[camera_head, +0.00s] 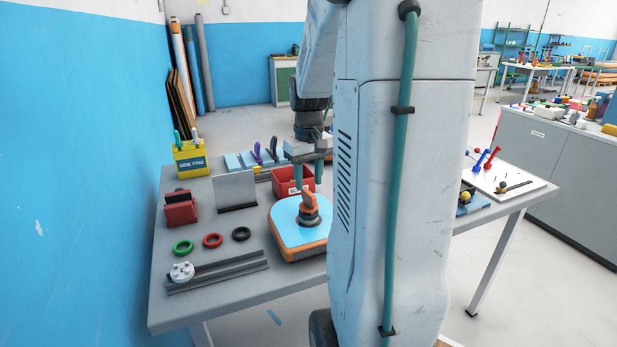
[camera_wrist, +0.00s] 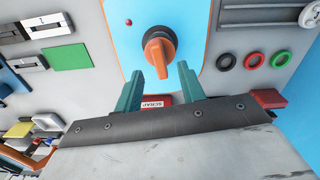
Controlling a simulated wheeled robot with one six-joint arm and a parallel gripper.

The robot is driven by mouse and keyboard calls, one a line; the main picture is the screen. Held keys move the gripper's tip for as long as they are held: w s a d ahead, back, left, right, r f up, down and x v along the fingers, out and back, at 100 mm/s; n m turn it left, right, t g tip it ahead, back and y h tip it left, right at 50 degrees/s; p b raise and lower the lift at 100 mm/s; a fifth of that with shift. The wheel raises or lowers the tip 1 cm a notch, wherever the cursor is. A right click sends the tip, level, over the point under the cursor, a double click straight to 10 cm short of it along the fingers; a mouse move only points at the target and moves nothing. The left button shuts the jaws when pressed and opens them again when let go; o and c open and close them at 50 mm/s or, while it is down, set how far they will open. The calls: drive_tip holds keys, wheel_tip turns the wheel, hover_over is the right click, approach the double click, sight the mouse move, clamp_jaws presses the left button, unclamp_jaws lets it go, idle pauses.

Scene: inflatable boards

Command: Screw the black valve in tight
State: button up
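The inflatable board (camera_head: 289,234) lies flat on the table, blue on top with an orange edge; its blue top also fills the upper middle of the wrist view (camera_wrist: 200,15). A dark, round valve (camera_head: 308,221) sits in it, with an orange handle-like piece (camera_head: 309,203) standing on top. In the wrist view the orange piece (camera_wrist: 158,50) covers most of the valve, leaving a dark rim visible. My gripper (camera_head: 309,184) is above the valve. Its teal fingers (camera_wrist: 160,72) are apart and empty, with the orange piece beyond their tips. Whether the valve is seated tight cannot be seen.
A red bin marked SCRAP (camera_wrist: 157,100) stands behind the board. Green, red and black rings (camera_head: 212,240) and grey rails (camera_head: 220,275) lie left of it. A grey upright plate (camera_head: 235,190), a red block (camera_head: 180,211) and a yellow box (camera_head: 190,160) stand farther back. My arm hides the table's right middle.

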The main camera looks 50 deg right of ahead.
sight(309, 192)
drive_tip(key=shift+f, duration=0.15)
drive_tip(key=shift+f, duration=2.55)
clamp_jaws()
drive_tip(key=c, duration=0.6)
unclamp_jaws()
clamp_jaws()
drive_tip(key=shift+m, duration=1)
drive_tip(key=shift+r, duration=2.5)
